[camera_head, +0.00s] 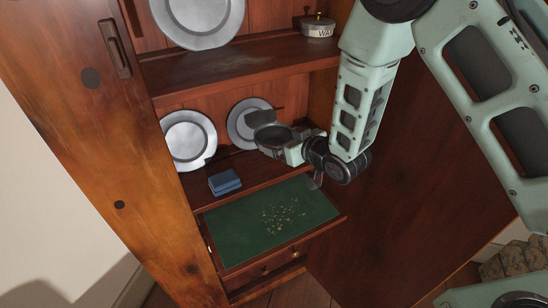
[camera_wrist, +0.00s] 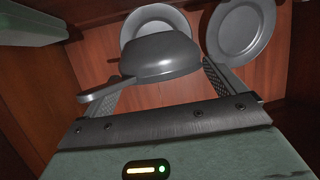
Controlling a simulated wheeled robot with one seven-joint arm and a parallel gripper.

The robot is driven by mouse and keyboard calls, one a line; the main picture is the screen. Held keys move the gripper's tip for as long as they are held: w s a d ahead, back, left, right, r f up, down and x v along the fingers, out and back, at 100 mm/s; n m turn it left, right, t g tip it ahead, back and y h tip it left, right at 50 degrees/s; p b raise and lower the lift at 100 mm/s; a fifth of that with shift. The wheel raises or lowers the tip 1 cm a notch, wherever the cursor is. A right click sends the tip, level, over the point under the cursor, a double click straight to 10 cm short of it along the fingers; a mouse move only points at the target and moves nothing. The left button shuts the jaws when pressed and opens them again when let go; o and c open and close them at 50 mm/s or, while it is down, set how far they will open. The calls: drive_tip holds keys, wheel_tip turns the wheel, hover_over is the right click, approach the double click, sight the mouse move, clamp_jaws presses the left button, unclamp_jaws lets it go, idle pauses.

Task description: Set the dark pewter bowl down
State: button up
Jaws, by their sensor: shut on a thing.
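The dark pewter bowl (camera_head: 273,136) is in the lower compartment of the wooden cupboard, in front of a leaning plate. My gripper (camera_head: 279,143) reaches in from the right and is shut on it. In the wrist view the bowl (camera_wrist: 162,56) sits between my two fingers (camera_wrist: 160,84), with a flat ear sticking out at the left. In the head view the bowl appears held above the shelf board (camera_head: 240,166); its underside and any gap to the board are hard to judge.
Pewter plates (camera_head: 188,141) and (camera_head: 240,124) lean at the back of the compartment. A blue box (camera_head: 224,182) lies near the shelf's front left. Below, a green-lined slide (camera_head: 235,235) with scattered bits sticks out. The upper shelf (camera_head: 200,72) holds a plate and a lidded tin (camera_head: 318,28).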

drive_tip(key=shift+f, duration=3.4)
drive_tip(key=shift+f, duration=0.15)
drive_tip(key=o, duration=0.8)
drive_tip(key=shift+c, duration=0.2)
